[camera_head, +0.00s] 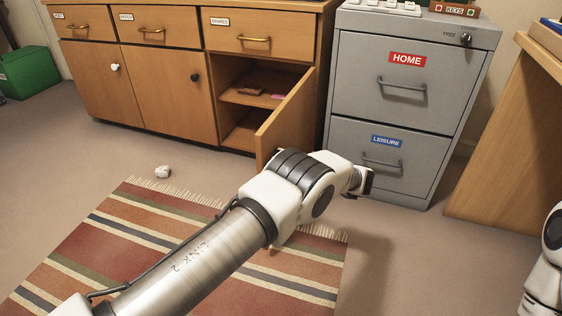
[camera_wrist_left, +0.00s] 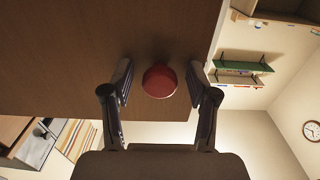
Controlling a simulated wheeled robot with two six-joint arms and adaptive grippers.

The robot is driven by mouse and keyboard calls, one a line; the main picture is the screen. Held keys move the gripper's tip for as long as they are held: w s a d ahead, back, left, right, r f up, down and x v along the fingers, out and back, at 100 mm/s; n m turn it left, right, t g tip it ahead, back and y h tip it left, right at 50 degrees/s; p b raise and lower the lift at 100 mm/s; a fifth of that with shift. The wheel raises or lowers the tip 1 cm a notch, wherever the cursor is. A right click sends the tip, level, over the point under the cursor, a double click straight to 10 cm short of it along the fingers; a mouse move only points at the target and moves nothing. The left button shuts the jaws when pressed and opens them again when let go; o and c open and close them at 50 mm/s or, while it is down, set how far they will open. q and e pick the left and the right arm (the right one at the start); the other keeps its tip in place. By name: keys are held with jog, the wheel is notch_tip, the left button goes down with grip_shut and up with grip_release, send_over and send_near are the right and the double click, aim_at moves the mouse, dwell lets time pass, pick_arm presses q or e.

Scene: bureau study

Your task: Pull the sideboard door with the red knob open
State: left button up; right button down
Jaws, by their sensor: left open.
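The sideboard (camera_head: 150,62) stands at the back left in the head view. Its right-hand door (camera_head: 289,112) stands partly open, swung out towards me, with the shelves behind it showing. The red knob (camera_wrist_left: 160,81) is on the brown door face (camera_wrist_left: 80,50) in the left wrist view. In the head view the knob is hidden. My left gripper (camera_wrist_left: 161,88) is open, with one finger on each side of the knob. I see gaps between the fingers and the knob. In the head view, my left arm reaches across to the right of the door. My right gripper is out of view.
A grey filing cabinet (camera_head: 411,105) stands close to the right of the open door. A wooden desk (camera_head: 510,150) is at the right. A striped rug (camera_head: 120,240) and a small white crumpled item (camera_head: 163,172) lie on the floor. A green box (camera_head: 28,72) is far left.

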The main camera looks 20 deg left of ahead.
pick_arm(q)
jog(key=d, duration=0.7)
jog(key=shift+d, duration=0.25)
jog(key=shift+w, duration=0.1)
